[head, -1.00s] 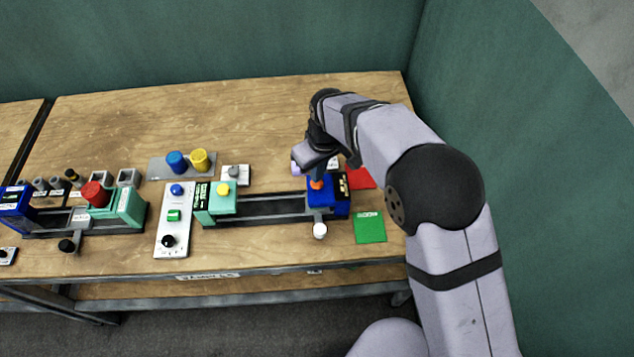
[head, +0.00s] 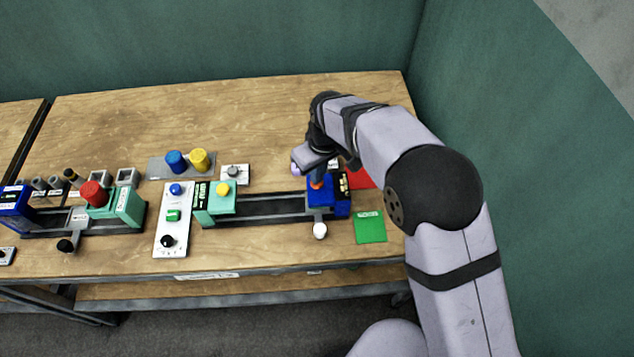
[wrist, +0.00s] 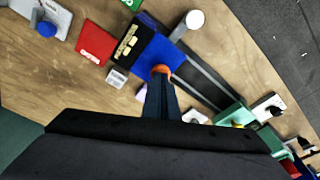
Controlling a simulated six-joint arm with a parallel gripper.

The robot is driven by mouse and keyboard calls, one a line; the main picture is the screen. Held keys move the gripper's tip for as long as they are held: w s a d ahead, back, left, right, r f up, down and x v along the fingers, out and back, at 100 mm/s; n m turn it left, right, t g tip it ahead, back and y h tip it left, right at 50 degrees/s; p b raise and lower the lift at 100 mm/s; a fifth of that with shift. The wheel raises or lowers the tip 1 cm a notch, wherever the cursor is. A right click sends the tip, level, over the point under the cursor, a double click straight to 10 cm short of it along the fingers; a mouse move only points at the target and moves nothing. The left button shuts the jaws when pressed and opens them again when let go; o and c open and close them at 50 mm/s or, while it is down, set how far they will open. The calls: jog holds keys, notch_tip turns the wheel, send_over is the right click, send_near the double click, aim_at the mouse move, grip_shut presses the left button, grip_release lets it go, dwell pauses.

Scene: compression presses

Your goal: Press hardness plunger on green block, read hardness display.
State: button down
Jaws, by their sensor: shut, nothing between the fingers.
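The blue hardness unit (head: 340,207) stands at the right end of a dark rail. Its orange plunger (wrist: 161,69) is on top, and my gripper (wrist: 160,82) is shut and empty with its fingertips at the plunger, apparently touching it. In the head view my gripper (head: 317,174) comes down from above and hides most of the plunger. The dark display (wrist: 126,42) with yellow-orange marks is on the unit's side; its reading is too small to make out. I cannot make out a separate green block under the plunger.
A teal unit with a yellow button (head: 222,190) sits at the rail's left end. A white-knobbed lever (head: 320,231) sticks out in front of the blue unit. A green pad (head: 370,227) and a red pad (wrist: 95,42) lie beside it. A white control panel (head: 172,240) stands left.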

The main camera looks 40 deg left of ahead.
jog(key=shift+f, duration=0.5)
dwell(0.8)
jog(key=shift+r+p, duration=2.35)
jog(key=shift+r, duration=1.25)
